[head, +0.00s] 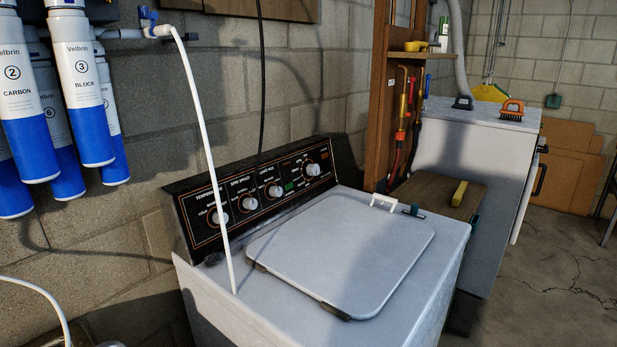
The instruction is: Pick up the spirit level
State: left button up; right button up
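A short yellow bar (460,193) lies on a brown wooden top between the two white machines. It looks like the spirit level, but it is too small to make out any vial. Its top face and one side show, and nothing covers it. Neither of my grippers is in the head view.
A white top-loading washer (440,250) with a closed lid (345,250) fills the front. A white bracket (384,200) and a small dark teal item (413,211) lie near its back right edge. Blue-and-white filter cartridges (85,90) hang left. An orange brush (512,109) is on the far machine.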

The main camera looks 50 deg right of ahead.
aim_at(456, 199)
jog(key=k+l+z, duration=0.1)
jog(key=z, duration=2.25)
jog(key=i+l+u, duration=0.25)
jog(key=i+l, duration=0.25)
